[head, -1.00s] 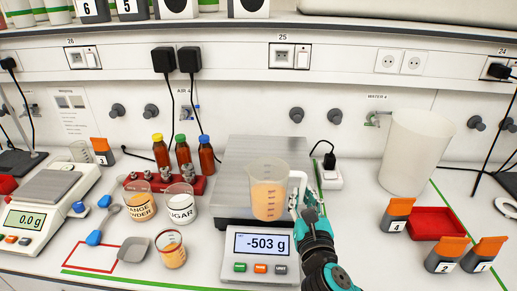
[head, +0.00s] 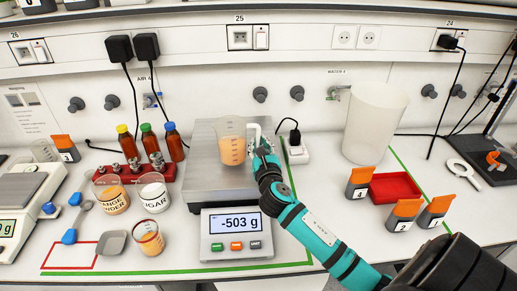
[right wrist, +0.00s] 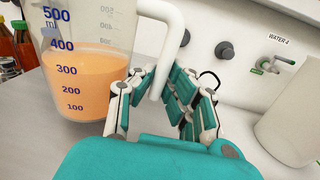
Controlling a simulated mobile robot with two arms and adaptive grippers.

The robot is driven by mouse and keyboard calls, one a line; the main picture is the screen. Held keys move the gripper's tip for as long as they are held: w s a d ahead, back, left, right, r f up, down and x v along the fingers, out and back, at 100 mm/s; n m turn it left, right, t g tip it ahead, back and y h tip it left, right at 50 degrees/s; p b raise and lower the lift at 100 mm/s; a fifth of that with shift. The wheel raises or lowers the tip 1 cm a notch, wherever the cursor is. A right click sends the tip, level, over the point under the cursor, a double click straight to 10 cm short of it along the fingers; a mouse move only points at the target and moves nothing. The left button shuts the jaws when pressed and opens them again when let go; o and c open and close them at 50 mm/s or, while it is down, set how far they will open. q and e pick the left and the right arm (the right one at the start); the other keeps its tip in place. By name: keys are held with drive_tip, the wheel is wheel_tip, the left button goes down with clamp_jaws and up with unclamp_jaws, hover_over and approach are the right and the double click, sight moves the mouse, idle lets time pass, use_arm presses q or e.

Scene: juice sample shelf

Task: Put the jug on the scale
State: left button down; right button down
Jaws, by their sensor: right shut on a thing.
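The clear jug (head: 231,148) holds orange liquid and stands upright over the scale plate (head: 203,183). My right gripper (head: 262,150) is shut on the jug's white handle, on its right side. In the right wrist view the fingers (right wrist: 163,86) close around the handle of the jug (right wrist: 85,65), whose liquid lies just under the 400 mark. The scale display (head: 235,223) reads -503 g. I cannot tell for certain whether the jug's base touches the plate. My left gripper is not in view.
Beakers of orange powder (head: 112,198) and sugar (head: 153,196) and a red rack with capped bottles (head: 172,143) stand left of the scale. A large white container (head: 375,122) and a red tray (head: 417,185) stand to the right. A black plug (head: 294,138) is close behind the gripper.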

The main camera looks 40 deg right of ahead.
drive_tip(key=shift+f, duration=0.85)
drive_tip(key=shift+f, duration=0.15)
drive_tip(key=c, duration=1.4)
unclamp_jaws()
drive_tip(key=shift+s+a, duration=0.1)
drive_tip(key=shift+s, duration=0.1)
drive_tip(key=b+v, duration=0.2)
drive_tip(key=v, duration=0.9)
drive_tip(key=shift+s+a, duration=0.15)
drive_tip(key=shift+s, duration=0.15)
